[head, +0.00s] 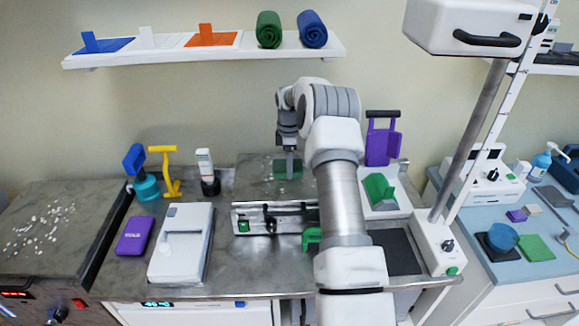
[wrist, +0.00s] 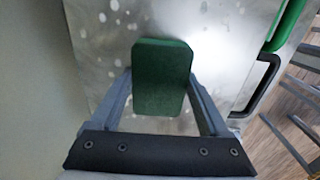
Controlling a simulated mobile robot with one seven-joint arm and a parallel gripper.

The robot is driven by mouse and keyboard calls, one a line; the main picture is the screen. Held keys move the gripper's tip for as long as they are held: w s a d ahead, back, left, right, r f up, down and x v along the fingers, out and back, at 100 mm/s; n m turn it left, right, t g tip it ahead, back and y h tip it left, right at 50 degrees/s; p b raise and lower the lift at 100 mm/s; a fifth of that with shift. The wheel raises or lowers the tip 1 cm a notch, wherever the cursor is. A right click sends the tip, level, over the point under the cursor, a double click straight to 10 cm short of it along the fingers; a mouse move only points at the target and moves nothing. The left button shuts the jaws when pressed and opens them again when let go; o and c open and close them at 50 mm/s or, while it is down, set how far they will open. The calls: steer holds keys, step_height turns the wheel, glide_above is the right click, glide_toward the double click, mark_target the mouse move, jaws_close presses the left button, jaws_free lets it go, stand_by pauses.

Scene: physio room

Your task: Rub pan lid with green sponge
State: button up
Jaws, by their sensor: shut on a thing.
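The green sponge (head: 288,170) is a dark green block with rounded corners. My gripper (head: 289,157) is shut on it from above. In the wrist view the sponge (wrist: 161,75) sits between the two grey fingers of my gripper (wrist: 160,92). The pan lid (head: 254,172) appears to be the flat grey metal surface under the sponge, with pale spots scattered on it. The lid (wrist: 222,50) fills the middle of the wrist view, with spots beside the sponge. I cannot tell whether the sponge touches it. My arm hides the lid's right side in the head view.
A metal panel with black handles (head: 275,218) stands in front of the lid. A white device (head: 181,245), purple block (head: 134,236) and yellow stand (head: 168,172) are to the left. A purple-handled thing (head: 381,140) and green-topped unit (head: 381,192) are to the right of my arm.

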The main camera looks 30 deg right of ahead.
mark_target(282, 201)
steer(key=shift+w+d+f+p, duration=0.1)
steer(key=shift+w+d+p, duration=0.2)
steer(key=shift+w, duration=0.35)
steer(key=shift+w+d+r+p, duration=0.1)
steer(key=shift+w+d+p, duration=0.2)
steer(key=shift+w, duration=0.3)
steer(key=shift+w+d+f+p, duration=0.1)
steer(key=shift+w+d+p, duration=0.15)
steer(key=shift+w, duration=0.4)
